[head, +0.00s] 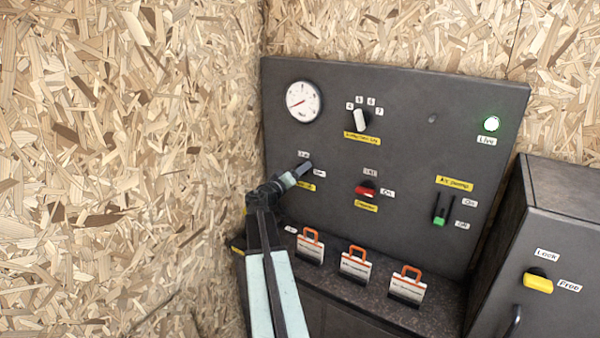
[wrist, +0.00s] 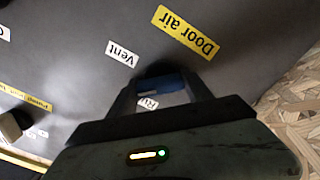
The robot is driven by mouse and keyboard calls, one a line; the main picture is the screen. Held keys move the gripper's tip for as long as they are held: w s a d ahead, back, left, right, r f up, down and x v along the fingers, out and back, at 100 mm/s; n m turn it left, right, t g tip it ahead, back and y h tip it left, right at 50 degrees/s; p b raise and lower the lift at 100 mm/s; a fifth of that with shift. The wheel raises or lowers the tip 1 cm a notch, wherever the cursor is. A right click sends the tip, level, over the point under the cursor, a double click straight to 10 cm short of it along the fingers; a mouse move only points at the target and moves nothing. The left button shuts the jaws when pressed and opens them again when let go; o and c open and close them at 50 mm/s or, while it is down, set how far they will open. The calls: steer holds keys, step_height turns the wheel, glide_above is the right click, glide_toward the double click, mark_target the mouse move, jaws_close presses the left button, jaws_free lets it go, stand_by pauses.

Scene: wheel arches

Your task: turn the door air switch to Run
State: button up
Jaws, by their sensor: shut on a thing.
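The door air switch has a blue handle (wrist: 168,84), seen between my two fingers in the wrist view. Its yellow "Door air" label (wrist: 187,33) and white "Vent" label (wrist: 122,52) show upside down there. The "Run" label (wrist: 147,103) is partly covered by my gripper (wrist: 160,88). My gripper is shut on the blue handle. In the head view my gripper (head: 299,172) reaches the panel's lower left and hides the handle. I cannot tell which label the handle points to.
The dark panel (head: 400,145) carries a gauge (head: 303,102), a white selector (head: 360,120), a red switch (head: 366,190) and a green lever (head: 439,215). Several orange-handled tags (head: 355,265) stand on the ledge below. A chipboard wall (head: 130,170) is close on the left.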

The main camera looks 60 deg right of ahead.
steer(key=n, duration=0.4)
steer(key=shift+w+n, duration=0.1)
steer(key=shift+n, duration=0.2)
steer(key=shift+a+f+n, duration=0.1)
steer(key=shift+n, duration=2.2)
steer(key=o, duration=1.4)
steer(key=shift+c, duration=0.2)
steer(key=a, duration=0.7)
steer(key=shift+a, duration=0.4)
